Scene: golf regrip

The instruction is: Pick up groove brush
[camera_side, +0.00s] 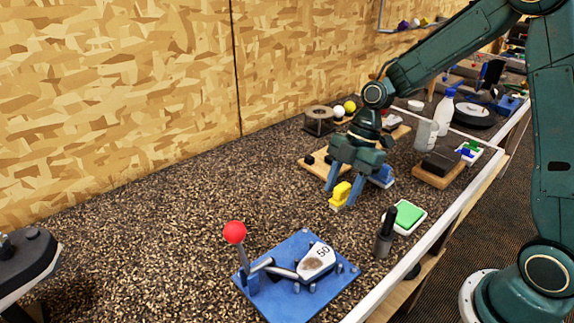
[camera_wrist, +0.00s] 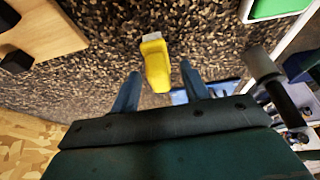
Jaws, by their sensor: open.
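The groove brush (camera_side: 340,195) appears to be the small yellow piece with a pale end, lying on the speckled bench top. In the wrist view the brush (camera_wrist: 156,63) lies just beyond my fingertips, its pale end pointing away from my gripper. My gripper (camera_side: 343,196) points down over it, with fingers apart and nothing held. In the wrist view my gripper (camera_wrist: 160,70) has its two blue fingers on either side of the brush's near end. I cannot tell whether either finger touches it.
A blue plate (camera_side: 300,243) with a red-knobbed lever and a club head stands in front. A black-handled tool (camera_side: 385,235) stands near a green pad (camera_side: 408,215) at the right edge. A wooden block with a dark top (camera_side: 440,168) lies behind.

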